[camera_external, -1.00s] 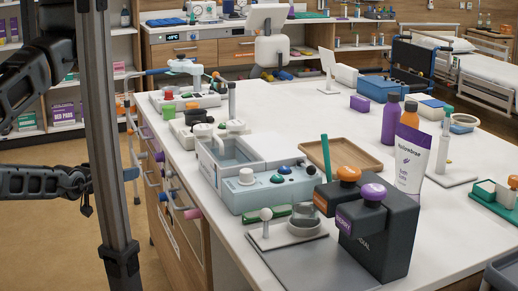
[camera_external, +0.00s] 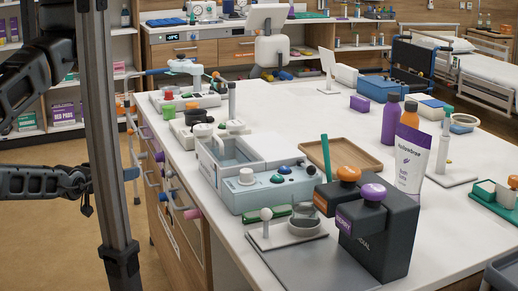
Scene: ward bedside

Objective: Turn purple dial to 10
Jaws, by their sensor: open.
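A dark two-part dispenser box (camera_external: 395,240) stands near the front edge of the white worktop. A round purple dial (camera_external: 373,192) sits on top of its nearer part, and an orange dial (camera_external: 348,173) sits on the part behind it. The front carries a purple label, and the word DIAL shows in part beside it. No scale or pointer on the purple dial can be read from here. Dark arm links show at the left edge, well away from the dispenser. I cannot make out any gripper fingers.
A grey mat (camera_external: 310,268) lies left of the dispenser, with a small round dish (camera_external: 304,222) behind it. A pale blue console (camera_external: 275,192) stands further back. A wooden tray (camera_external: 350,153) lies behind.

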